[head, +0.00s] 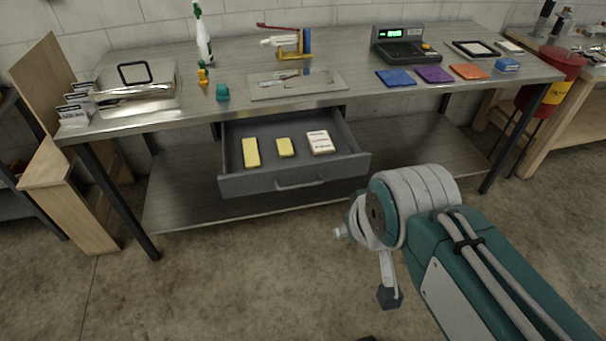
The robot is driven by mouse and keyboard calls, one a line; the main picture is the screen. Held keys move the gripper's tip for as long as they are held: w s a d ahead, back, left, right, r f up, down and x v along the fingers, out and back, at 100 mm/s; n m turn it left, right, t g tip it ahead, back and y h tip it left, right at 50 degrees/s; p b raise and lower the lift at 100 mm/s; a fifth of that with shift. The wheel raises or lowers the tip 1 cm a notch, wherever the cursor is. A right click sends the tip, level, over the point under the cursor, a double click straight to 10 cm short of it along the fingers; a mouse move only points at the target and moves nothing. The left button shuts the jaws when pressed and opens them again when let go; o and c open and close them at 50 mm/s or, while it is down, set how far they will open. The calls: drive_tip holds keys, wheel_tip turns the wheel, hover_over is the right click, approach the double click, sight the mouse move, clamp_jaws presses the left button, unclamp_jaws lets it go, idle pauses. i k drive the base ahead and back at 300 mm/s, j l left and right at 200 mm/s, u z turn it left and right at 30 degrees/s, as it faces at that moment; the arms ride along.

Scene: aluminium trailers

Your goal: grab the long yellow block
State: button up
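The long yellow block (251,152) lies in the left part of an open grey drawer (258,184) under the metal workbench. A shorter yellow block (285,147) lies to its right. A whitish block with dark markings (319,142) lies further right in the same drawer. My gripper (366,264) is at the end of my teal and grey arm, lower right of the drawer and apart from all the blocks. It is partly hidden by my arm, and I cannot tell how far its fingers are spread. No block is seen in it.
The workbench top (350,75) overhangs the drawer's back. On it are a metal case (135,85), a white-green bottle (203,40), a scale (405,48) and coloured cloth-like squares (434,74). A lower shelf (185,190) lies below the drawer. The concrete floor in front is clear.

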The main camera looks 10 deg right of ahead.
sight(249, 145)
drive_tip(key=i+j, duration=0.2)
drive_tip(key=i, duration=0.25)
drive_tip(key=i+j, duration=0.25)
drive_tip(key=i, duration=0.25)
drive_tip(key=i+j, duration=0.2)
drive_tip(key=i, duration=0.25)
